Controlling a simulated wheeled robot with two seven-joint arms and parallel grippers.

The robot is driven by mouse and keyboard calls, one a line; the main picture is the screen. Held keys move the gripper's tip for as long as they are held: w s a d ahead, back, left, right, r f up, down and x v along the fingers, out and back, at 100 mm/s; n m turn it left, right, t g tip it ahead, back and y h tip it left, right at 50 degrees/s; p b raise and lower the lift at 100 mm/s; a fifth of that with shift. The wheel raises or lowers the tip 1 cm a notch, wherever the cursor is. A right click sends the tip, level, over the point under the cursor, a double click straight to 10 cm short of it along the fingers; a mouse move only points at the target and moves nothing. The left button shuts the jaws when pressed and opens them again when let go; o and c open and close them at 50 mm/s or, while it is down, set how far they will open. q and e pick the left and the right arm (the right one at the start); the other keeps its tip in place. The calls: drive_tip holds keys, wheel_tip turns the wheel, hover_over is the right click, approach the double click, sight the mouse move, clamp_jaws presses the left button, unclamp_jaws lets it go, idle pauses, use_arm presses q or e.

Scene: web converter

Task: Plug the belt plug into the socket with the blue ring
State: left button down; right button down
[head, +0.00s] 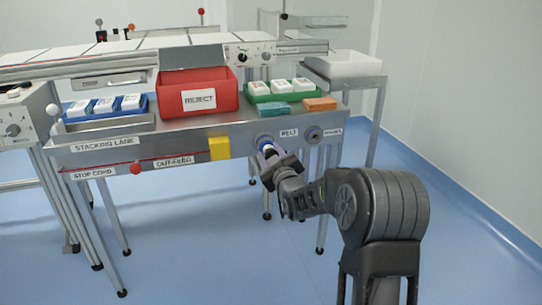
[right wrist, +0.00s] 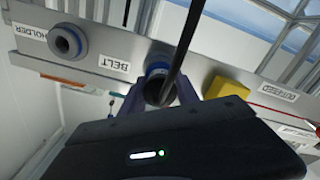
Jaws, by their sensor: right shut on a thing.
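My right gripper (head: 270,156) is shut on the belt plug (right wrist: 158,90), a dark round plug with a black cable (right wrist: 183,48). It holds the plug at the socket with the blue ring (head: 264,139), left of the BELT label in the head view. In the right wrist view, the purple fingers of my right gripper (right wrist: 160,98) flank the plug, and the blue ring (right wrist: 158,67) shows just behind it. The plug lines up roughly with the ring; I cannot tell whether it is seated. My left gripper is not in view.
A second round fitting, the holder (head: 314,133), is empty on the same metal panel. A yellow block (head: 219,148) and a red stop knob (head: 136,168) stick out to the left. Above are a red reject bin (head: 199,90) and a green tray (head: 262,98).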

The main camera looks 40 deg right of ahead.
drive_tip(key=shift+w+d+b, duration=0.25)
drive_tip(key=shift+w+b, duration=0.05)
drive_tip(key=shift+w, duration=0.4)
idle(0.5)
drive_tip(key=c, duration=0.8)
unclamp_jaws()
drive_tip(key=shift+s, duration=0.25)
drive_tip(key=p+v, duration=0.2)
drive_tip(key=v, duration=0.5)
drive_tip(key=shift+s+a, duration=0.1)
drive_tip(key=shift+s, duration=0.05)
